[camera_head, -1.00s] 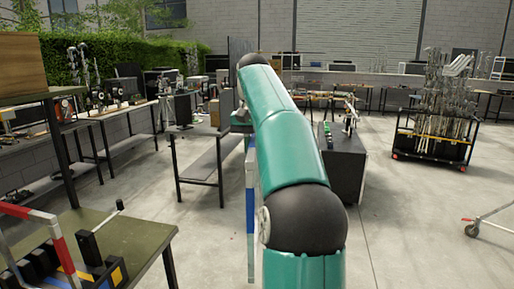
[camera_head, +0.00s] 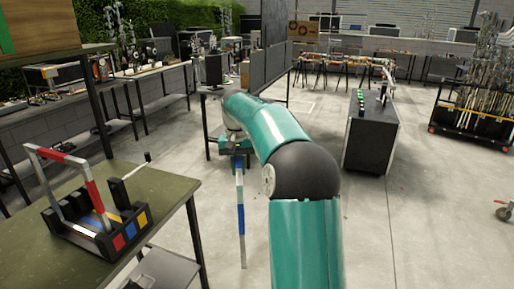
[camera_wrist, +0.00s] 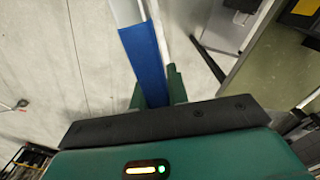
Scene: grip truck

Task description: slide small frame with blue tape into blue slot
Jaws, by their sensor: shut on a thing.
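My gripper (camera_head: 237,160) is shut on the small frame with blue tape (camera_head: 240,217). The frame hangs below my gripper as a thin upright white bar with a blue band, beside the green table and above the floor. In the wrist view, my gripper's fingers (camera_wrist: 158,88) hold the frame at its blue tape (camera_wrist: 143,55). The black slotted rack (camera_head: 75,236) stands on the table at left. Its end bears red, blue and yellow squares; the blue slot mark (camera_head: 130,230) is in the middle. The held frame is right of the rack, apart from it.
A frame with red tape (camera_head: 92,190) stands upright in the rack. A rod with a dark tip (camera_head: 140,165) rises behind the rack. The green table (camera_head: 172,204) has a bare right part. A dark shelf post (camera_head: 98,105) stands behind it.

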